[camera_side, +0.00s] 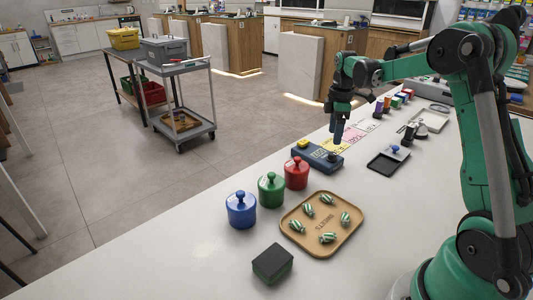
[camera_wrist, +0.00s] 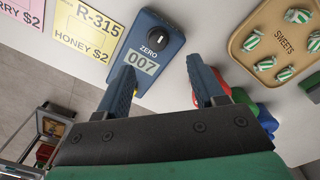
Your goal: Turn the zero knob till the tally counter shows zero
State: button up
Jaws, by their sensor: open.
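The tally counter is a blue box (camera_side: 316,153) on the white counter; in the wrist view the box (camera_wrist: 176,45) shows the number 007 on its display (camera_wrist: 142,66). The black zero knob (camera_wrist: 156,36) sits beside the word ZERO; in the side view the knob (camera_side: 332,156) is at the box's right end. My gripper (camera_side: 338,138) is above that end, its fingers pointing down. In the wrist view my gripper (camera_wrist: 162,62) is open and empty, its fingers either side of the display, apart from the knob.
A tan sweets tray (camera_side: 289,243) with several striped sweets lies in front. Red (camera_side: 296,174), green (camera_side: 270,190) and blue (camera_side: 241,210) lidded jars stand near the counter's left edge. Price cards (camera_side: 353,136) lie behind the tally counter. A dark tray (camera_side: 380,165) lies to its right.

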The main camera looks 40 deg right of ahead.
aim_at(333, 153)
jog(key=shift+d+f, duration=0.3)
jog(key=shift+f, duration=2.75)
grip_shut()
